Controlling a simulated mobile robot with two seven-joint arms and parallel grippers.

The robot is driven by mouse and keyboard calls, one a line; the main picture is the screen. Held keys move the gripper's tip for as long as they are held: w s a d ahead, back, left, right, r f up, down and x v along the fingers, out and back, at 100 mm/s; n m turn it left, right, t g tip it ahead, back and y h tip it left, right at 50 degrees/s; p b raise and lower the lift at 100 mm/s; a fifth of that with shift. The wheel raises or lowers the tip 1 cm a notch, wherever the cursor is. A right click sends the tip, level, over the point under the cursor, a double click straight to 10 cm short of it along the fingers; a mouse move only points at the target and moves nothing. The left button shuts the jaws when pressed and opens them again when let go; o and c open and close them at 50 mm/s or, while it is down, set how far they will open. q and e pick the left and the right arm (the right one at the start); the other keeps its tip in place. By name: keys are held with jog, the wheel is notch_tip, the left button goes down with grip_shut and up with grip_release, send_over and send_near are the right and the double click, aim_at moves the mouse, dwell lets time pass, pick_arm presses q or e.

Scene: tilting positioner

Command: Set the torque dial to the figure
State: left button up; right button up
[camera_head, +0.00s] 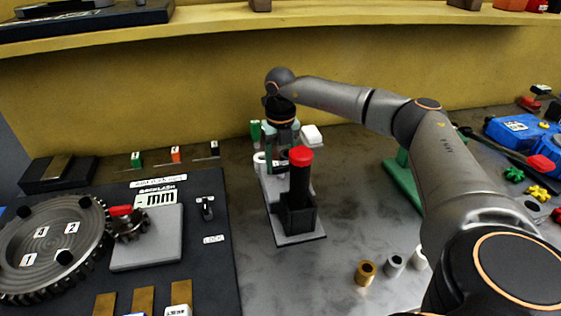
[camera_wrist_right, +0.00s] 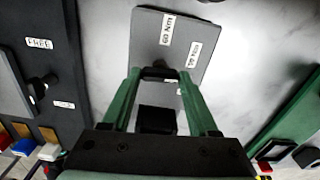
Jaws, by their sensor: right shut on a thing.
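My right gripper (camera_head: 277,161) points down over a small grey plate (camera_head: 270,187) in the head view, behind a black post with a red cap (camera_head: 301,157). In the right wrist view, the green fingers of my right gripper (camera_wrist_right: 161,75) are shut on a small dark piece that looks like the torque dial (camera_wrist_right: 159,73). The grey plate (camera_wrist_right: 151,27) under it carries white labels, one reading 60 N·m (camera_wrist_right: 167,29) and another (camera_wrist_right: 193,54) hard to read. A pointer mark on the dial is hidden. My left gripper is out of view.
A dark board (camera_head: 222,261) with a large gear (camera_head: 45,250) and a small gear (camera_head: 128,225) lies at the left. Several small bushings, one brass (camera_head: 365,272), stand at front right. A green stand (camera_head: 402,182) is right of the post. The bench between is clear.

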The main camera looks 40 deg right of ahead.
jog(key=shift+c, duration=1.3)
jog(key=shift+r+n, duration=0.1)
jog(key=shift+n, duration=0.3)
jog(key=n+p, duration=0.1)
jog(key=n, duration=0.1)
jog(key=shift+n+p, duration=0.3)
jog(key=shift+p, duration=0.1)
jog(key=n+p, duration=0.1)
jog(key=n, duration=0.2)
jog(key=shift+n, duration=0.3)
jog(key=n, duration=0.4)
jog(key=shift+n+p, duration=0.3)
jog(key=shift+p, duration=0.1)
jog(key=n, duration=0.5)
jog(key=shift+w, duration=0.1)
